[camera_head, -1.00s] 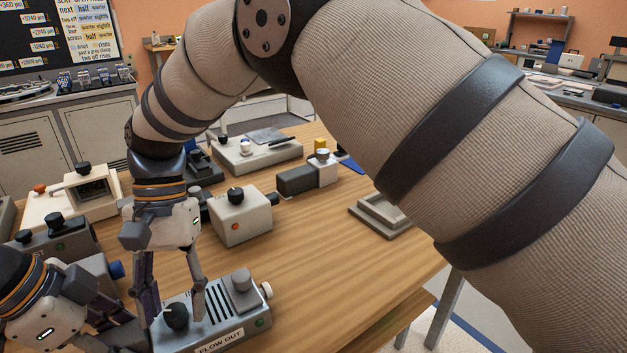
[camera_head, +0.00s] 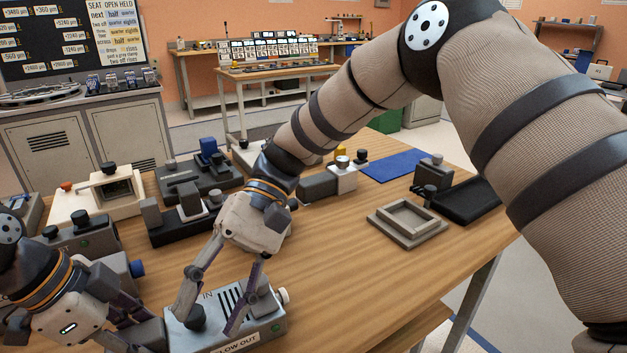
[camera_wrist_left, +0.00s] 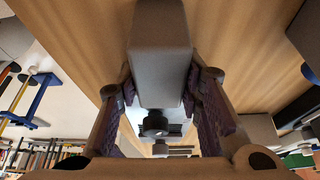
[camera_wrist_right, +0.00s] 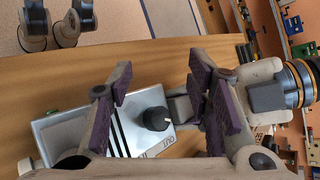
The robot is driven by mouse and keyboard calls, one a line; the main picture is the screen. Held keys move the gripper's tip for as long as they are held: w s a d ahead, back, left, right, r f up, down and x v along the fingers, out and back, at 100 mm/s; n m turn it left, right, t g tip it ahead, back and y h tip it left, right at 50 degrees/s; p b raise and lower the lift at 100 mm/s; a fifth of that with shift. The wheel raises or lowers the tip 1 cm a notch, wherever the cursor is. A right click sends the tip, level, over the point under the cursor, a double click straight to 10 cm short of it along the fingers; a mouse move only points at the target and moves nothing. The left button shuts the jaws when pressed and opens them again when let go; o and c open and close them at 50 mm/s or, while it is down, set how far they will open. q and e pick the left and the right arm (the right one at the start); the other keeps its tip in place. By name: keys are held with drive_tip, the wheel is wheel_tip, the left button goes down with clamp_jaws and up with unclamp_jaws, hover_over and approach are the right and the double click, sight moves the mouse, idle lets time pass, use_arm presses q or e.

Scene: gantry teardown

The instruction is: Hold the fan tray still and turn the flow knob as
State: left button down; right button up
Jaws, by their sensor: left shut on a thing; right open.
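The fan tray (camera_head: 208,335) is a grey box with dark slots, IN and FLOW OUT labels and a grey block on top. Its black round flow knob (camera_head: 195,318) stands near the left end. The knob shows with a pale pointer mark in the right wrist view (camera_wrist_right: 156,118). My right gripper (camera_head: 210,322) is open and tilted over the tray, one finger close by the knob; contact is unclear. My left gripper (camera_wrist_left: 161,95) is shut on a grey block (camera_wrist_left: 160,50) at the tray's left end; the head view hides most of this grip.
Several instrument boxes stand behind and left, one with a blue knob (camera_head: 137,268). A grey square frame (camera_head: 408,222), black tray (camera_head: 468,200) and blue mat (camera_head: 395,165) lie to the right. The wood between them and the fan tray is clear.

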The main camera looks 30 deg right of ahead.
drive_tip(key=s+d+f+n+g+h, duration=0.1)
drive_tip(key=s+d+f+n+g, duration=0.1)
drive_tip(key=s, duration=0.6)
drive_tip(key=s+d+f+n+g+h, duration=0.1)
drive_tip(key=s+d+f+n, duration=0.3)
drive_tip(key=s, duration=0.5)
drive_tip(key=s+d+f+n+g+h, duration=0.2)
drive_tip(key=s+d+f+n+g, duration=0.1)
drive_tip(key=s, duration=0.6)
drive_tip(key=shift+d+f+n, duration=0.2)
drive_tip(key=shift+f+n, duration=0.1)
drive_tip(key=shift+f, duration=0.6)
